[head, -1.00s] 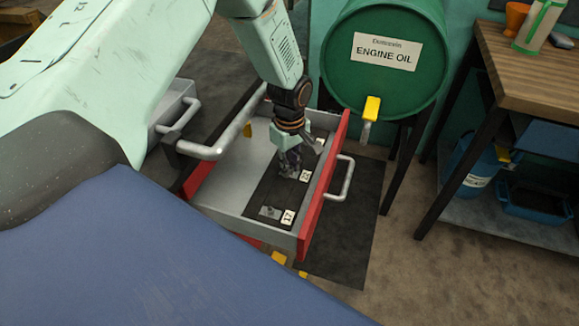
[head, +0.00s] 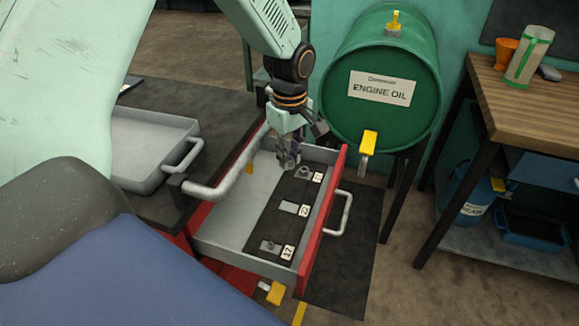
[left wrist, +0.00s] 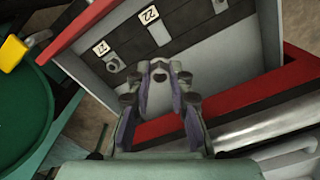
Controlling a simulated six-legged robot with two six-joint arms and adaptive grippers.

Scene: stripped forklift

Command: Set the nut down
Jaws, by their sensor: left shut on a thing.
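My left gripper (head: 288,163) hangs above the far part of the open red-and-grey drawer (head: 216,246). It is shut on a small dark thing, probably the nut (left wrist: 173,68), mostly hidden between the fingertips in the left wrist view. On the drawer's dark strip (head: 259,222) are three labelled places. The middle one, labelled 22, shows a bare grey patch (head: 290,208). A nut lies by the near label (head: 269,246) and another by the far label 27 (head: 303,173). My right gripper is not in view.
A green engine oil barrel (head: 376,95) with a yellow tap stands right behind the drawer. A grey tray (head: 142,152) is at the left. A wooden bench (head: 520,95) is at the right. A grey bar handle (head: 234,176) runs near the drawer's left side.

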